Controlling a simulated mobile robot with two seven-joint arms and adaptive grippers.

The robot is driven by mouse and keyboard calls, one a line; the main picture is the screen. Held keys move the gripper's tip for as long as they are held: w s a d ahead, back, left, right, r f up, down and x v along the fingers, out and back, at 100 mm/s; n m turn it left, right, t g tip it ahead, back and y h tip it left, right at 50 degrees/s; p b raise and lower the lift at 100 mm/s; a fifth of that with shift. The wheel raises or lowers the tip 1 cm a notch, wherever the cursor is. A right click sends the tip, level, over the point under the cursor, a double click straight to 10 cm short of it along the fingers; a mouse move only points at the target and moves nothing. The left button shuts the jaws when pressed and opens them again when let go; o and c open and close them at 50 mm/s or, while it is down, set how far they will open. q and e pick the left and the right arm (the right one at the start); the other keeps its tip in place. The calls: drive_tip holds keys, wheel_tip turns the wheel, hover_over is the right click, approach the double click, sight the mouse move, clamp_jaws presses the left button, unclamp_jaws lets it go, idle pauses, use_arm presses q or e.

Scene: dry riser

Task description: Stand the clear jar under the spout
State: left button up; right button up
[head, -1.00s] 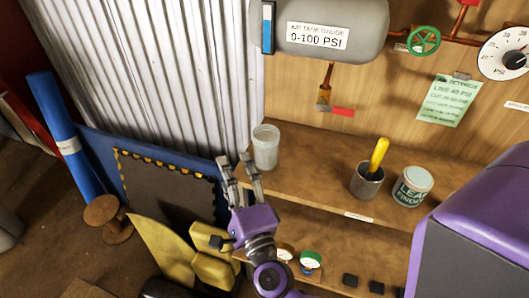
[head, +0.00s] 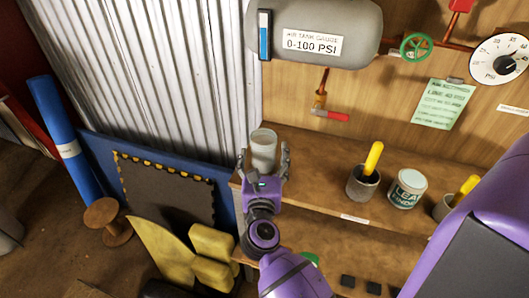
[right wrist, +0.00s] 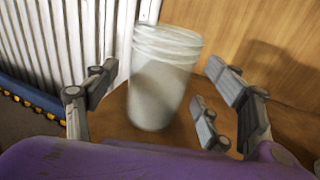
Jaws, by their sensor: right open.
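The clear jar (head: 263,147) stands upright at the left end of the upper wooden shelf. It looks cloudy and also shows in the right wrist view (right wrist: 162,80). My right gripper (head: 264,160) is open, with one finger on each side of the jar. In the right wrist view its fingers (right wrist: 165,105) show gaps to the jar. The spout (head: 320,100), a brass tap with a red lever, hangs below the grey tank, to the right of and above the jar. My left gripper is not in view.
The shelf (head: 315,165) is clear between the jar and a grey cup (head: 363,184) with a yellow handle. A leak finder tin (head: 407,189) stands farther right. Corrugated metal (head: 180,70) rises left of the jar.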

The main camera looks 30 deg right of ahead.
drive_tip(key=shift+x, duration=0.95)
drive_tip(key=shift+c, duration=0.3)
drive_tip(key=c, duration=1.4)
drive_tip(key=shift+a+r, duration=0.1)
